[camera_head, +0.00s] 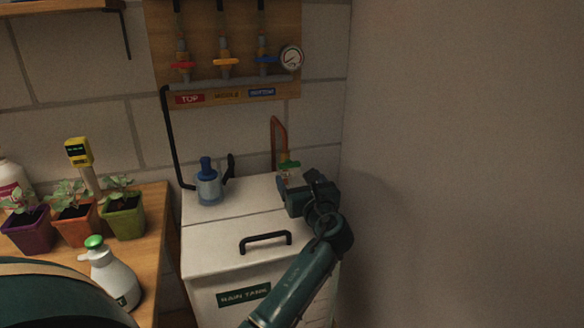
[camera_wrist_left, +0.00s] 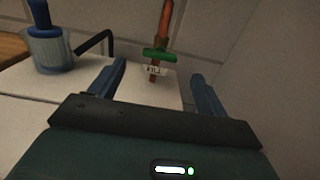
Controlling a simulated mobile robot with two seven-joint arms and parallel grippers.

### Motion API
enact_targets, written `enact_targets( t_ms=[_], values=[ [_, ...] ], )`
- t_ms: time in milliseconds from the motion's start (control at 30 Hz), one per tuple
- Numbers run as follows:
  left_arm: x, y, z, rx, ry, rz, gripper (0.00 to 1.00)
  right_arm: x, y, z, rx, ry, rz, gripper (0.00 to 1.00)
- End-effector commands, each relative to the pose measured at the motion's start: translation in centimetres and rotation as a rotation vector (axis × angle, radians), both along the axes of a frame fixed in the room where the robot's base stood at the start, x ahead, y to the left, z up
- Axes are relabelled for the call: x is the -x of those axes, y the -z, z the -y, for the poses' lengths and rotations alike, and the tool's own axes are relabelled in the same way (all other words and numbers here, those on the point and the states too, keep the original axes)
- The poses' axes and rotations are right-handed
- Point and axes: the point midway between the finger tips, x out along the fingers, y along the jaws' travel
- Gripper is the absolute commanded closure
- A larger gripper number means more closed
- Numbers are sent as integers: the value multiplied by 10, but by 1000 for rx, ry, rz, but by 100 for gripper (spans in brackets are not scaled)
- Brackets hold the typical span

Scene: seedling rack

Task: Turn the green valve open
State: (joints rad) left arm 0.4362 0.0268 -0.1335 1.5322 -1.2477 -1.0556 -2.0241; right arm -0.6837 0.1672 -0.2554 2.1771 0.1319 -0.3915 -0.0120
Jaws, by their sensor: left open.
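The green valve (camera_wrist_left: 158,55) is a small green handle on an upright copper-coloured pipe (camera_wrist_left: 165,25), with a white tag just below it. In the head view the green valve (camera_head: 289,164) shows at the back right of the rain tank, partly hidden by my gripper. My left gripper (camera_head: 286,181) is open and empty just in front of the valve. In the left wrist view its two fingers (camera_wrist_left: 157,88) stand apart, with the valve beyond them and between them, not touching. My right gripper is not in view.
The white rain tank (camera_head: 215,236) has a black lid handle (camera_head: 265,242) and a blue pump (camera_head: 208,187) on top. A bare wall (camera_head: 460,150) rises close on the right. A board (camera_head: 220,20) with red, yellow and blue valves hangs above. Potted seedlings (camera_head: 124,220) and a spray bottle (camera_head: 112,275) stand left.

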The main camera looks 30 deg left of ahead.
Motion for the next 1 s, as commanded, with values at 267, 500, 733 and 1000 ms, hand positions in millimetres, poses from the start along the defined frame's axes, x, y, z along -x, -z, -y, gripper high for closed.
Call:
enact_targets(
  t_ms=[267,500,733,1000],
  values=[
    [-34,0,-41,-1,-1,0,24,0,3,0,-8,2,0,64],
    [-46,0,-54,0,0,1,24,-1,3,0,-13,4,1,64],
    [-47,0,-55,0,1,1,24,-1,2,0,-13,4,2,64],
    [-47,0,-55,0,1,1,42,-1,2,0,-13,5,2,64]
  ],
)
